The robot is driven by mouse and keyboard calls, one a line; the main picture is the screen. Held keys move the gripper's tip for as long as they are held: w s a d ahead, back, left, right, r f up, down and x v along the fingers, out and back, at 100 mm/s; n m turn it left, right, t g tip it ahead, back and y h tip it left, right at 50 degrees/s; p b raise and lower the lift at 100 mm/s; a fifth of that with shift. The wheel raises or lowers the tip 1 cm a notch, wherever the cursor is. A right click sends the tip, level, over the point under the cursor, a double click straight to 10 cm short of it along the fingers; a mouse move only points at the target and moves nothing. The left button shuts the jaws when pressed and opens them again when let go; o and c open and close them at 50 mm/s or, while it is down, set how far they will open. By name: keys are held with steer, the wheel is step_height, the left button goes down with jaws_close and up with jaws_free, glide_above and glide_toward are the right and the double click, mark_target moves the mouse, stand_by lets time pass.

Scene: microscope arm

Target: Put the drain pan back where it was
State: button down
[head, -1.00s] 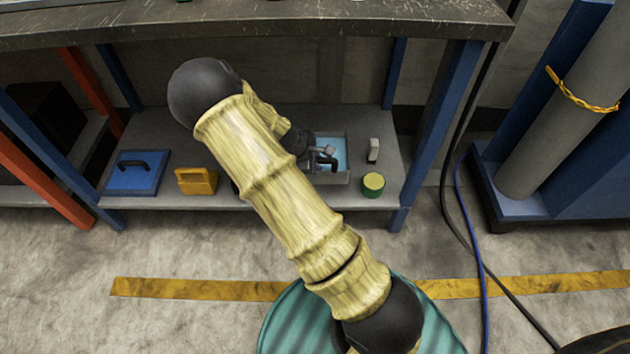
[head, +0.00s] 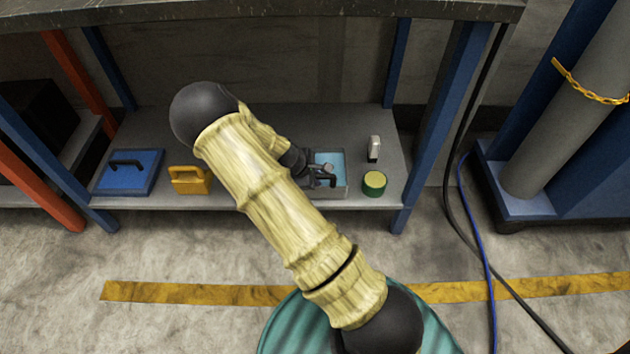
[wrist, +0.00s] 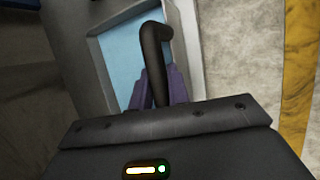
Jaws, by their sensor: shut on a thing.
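The drain pan (head: 341,187) is a grey rectangular tray with a light-blue inside and a black bent handle. It is at the lower shelf, right of the middle, near the front edge. My gripper (head: 326,172) is shut on the pan's handle, coming from the left. In the wrist view, the purple fingers (wrist: 163,88) close around the black handle (wrist: 153,50), with the pan (wrist: 112,65) behind. My arm hides part of the shelf left of the pan. I cannot tell whether the pan's underside touches the shelf.
A green can with a yellow top (head: 374,184) and a small pale block (head: 374,149) stand close right of the pan. The bench top (head: 250,22) overhangs the shelf; a blue post (head: 440,130) stands right.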

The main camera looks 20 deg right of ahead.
steer(key=c, duration=1.3)
jaws_free()
steer(key=shift+c, duration=0.2)
steer(key=shift+r, duration=0.1)
steer(key=p+v, duration=0.7)
steer(key=v, duration=0.5)
steer(key=s+a+r+m+y, duration=0.2)
steer(key=s+r+m+y, duration=0.1)
steer(key=s+r+m, duration=0.3)
steer(key=s+a+r+m+y, duration=0.1)
steer(key=s+r+m+y, duration=0.1)
steer(key=s+r+m, duration=0.4)
steer(key=s+r, duration=0.4)
steer(key=r, duration=0.2)
steer(key=shift+s+a+m+t+y, duration=0.3)
steer(key=shift+a+y, duration=0.1)
